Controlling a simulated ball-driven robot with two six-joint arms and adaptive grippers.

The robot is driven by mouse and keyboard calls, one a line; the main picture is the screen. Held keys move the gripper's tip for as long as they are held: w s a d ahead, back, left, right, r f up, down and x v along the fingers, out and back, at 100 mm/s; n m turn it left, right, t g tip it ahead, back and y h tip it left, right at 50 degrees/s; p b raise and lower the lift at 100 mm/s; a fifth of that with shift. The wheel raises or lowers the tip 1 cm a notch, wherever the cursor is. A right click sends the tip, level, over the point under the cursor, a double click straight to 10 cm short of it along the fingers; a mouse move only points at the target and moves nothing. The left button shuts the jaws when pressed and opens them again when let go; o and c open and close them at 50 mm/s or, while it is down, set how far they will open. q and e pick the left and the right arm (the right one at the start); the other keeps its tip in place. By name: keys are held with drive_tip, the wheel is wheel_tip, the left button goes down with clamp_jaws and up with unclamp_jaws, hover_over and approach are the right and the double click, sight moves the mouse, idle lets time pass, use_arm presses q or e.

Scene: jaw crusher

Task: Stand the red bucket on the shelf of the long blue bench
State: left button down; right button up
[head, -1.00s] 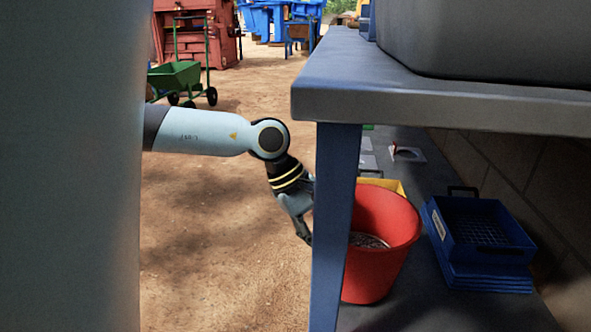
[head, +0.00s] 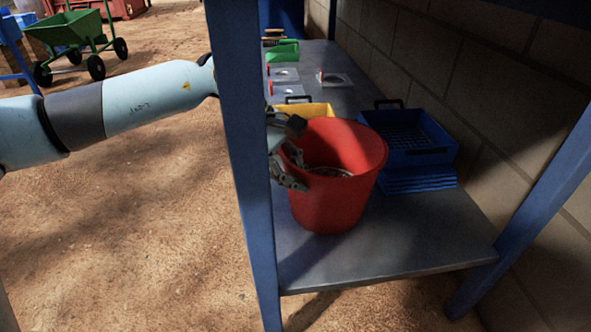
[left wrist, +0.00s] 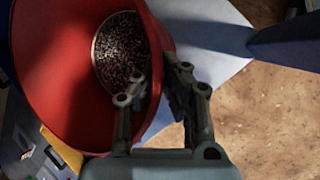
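The red bucket (head: 333,200) stands upright on the grey lower shelf (head: 420,240) of the blue bench, just behind its near left leg (head: 248,190). Dark grainy matter lies inside it; it also shows in the left wrist view (left wrist: 60,85). My left gripper (head: 297,172) reaches in behind the leg to the bucket's left rim. In the left wrist view its fingers (left wrist: 155,82) straddle the rim, one inside and one outside, with a gap between them. The leg partly hides my left wrist. My right gripper is not in view.
Blue stacked trays (head: 410,145) stand right of the bucket by the block wall (head: 440,70). A yellow bin (head: 305,110) is just behind it, and a green tray (head: 283,52) lies farther back. A green cart (head: 75,35) stands on open dirt.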

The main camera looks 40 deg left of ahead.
use_arm(q)
drive_tip(key=shift+w, duration=0.1)
drive_tip(key=c, duration=2)
unclamp_jaws()
drive_tip(key=shift+f, duration=0.2)
drive_tip(key=o, duration=0.5)
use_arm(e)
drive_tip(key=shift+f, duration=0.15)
use_arm(q)
drive_tip(key=shift+r, duration=0.15)
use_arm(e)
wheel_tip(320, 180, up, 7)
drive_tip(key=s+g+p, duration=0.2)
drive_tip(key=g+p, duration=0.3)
use_arm(q)
drive_tip(key=shift+p+v, duration=1.35)
drive_tip(key=shift+v, duration=4.7)
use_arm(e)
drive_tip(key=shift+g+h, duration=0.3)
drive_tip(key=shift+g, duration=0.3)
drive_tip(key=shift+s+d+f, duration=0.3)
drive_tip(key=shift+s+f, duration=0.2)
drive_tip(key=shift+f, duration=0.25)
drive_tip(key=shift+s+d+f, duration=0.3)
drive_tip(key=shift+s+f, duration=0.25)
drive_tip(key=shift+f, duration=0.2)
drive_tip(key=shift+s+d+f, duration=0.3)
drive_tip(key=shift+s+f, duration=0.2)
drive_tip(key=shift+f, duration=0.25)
